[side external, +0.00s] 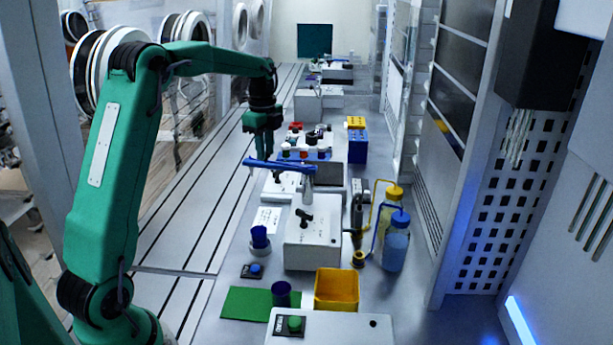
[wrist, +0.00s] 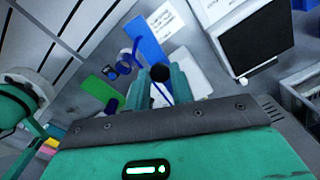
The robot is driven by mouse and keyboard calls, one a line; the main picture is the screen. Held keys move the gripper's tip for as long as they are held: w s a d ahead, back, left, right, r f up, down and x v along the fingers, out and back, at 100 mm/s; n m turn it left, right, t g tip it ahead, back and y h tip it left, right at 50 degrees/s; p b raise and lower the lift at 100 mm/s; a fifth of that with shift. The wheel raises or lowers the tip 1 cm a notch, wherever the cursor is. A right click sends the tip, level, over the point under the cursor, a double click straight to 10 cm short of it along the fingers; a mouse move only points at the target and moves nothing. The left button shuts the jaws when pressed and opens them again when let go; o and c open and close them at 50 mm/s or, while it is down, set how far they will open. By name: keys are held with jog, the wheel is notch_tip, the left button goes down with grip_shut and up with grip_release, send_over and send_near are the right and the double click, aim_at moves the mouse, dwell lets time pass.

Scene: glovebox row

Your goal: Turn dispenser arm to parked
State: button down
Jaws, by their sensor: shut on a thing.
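The blue dispenser arm (side external: 285,166) lies roughly level in the side view, its right end on a grey post above a pale unit. Its free end points left. My gripper (side external: 262,156) comes down from above and is shut on the arm, left of the post. In the wrist view the blue arm (wrist: 146,40) runs up and left from my gripper's fingers (wrist: 161,82). A dark round knob (wrist: 160,73) shows between the fingers. The exact contact is partly hidden.
A white box with a black knob (side external: 305,216) stands in front. A blue cup (side external: 260,236), a yellow bin (side external: 337,290) and a green mat (side external: 248,303) are nearer. Bottles (side external: 396,245) stand right. The grooved bench (side external: 190,215) at left is clear.

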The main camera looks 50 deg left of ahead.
jog(key=shift+w+a+r+m, duration=0.1)
jog(key=shift+w+a+m, duration=0.2)
jog(key=shift+w+m, duration=0.35)
jog(key=shift+w+a+f+m, duration=0.1)
jog(key=shift+w+a+m, duration=0.15)
jog(key=shift+w+m, duration=0.35)
jog(key=shift+w+a+r+m, duration=0.1)
jog(key=shift+w+a+m, duration=0.2)
jog(key=shift+w+m, duration=0.35)
jog(key=shift+s, duration=0.1)
jog(key=c, duration=1.2)
grip_release()
notch_tip(320, 180, up, 8)
